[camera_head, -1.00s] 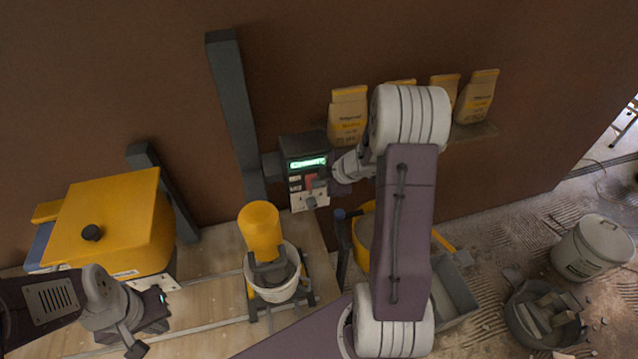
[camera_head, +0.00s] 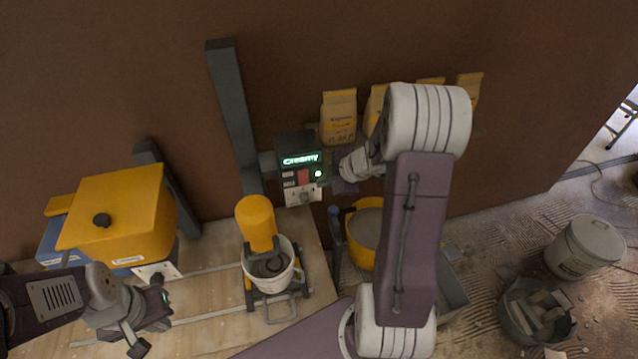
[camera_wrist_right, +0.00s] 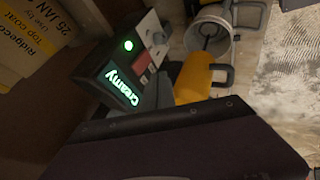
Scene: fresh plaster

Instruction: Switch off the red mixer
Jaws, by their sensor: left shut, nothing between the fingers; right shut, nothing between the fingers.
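I see no red mixer body. A yellow mixer motor (camera_head: 256,222) stands over a white bucket (camera_head: 285,275) on the bench. Beside it on the wall is a dark control box (camera_head: 298,160) with a lit screen reading "Creamy", a red switch (camera_head: 303,177), a lit green lamp (camera_head: 318,173) and a pale lower plate with a knob. These also show in the right wrist view: red switch (camera_wrist_right: 143,62), green lamp (camera_wrist_right: 128,45). My right gripper (camera_head: 342,186) is shut and empty, just right of the box, apart from the switch. My left gripper (camera_head: 152,318) is shut and empty, low at the left.
A yellow lidded machine (camera_head: 120,215) stands at the left of the bench. Paper bags (camera_head: 339,117) line a shelf behind my right arm. A yellow tub (camera_head: 362,250) is partly hidden by that arm. A white bucket (camera_head: 585,246) and a tool bucket (camera_head: 537,310) are on the floor at right.

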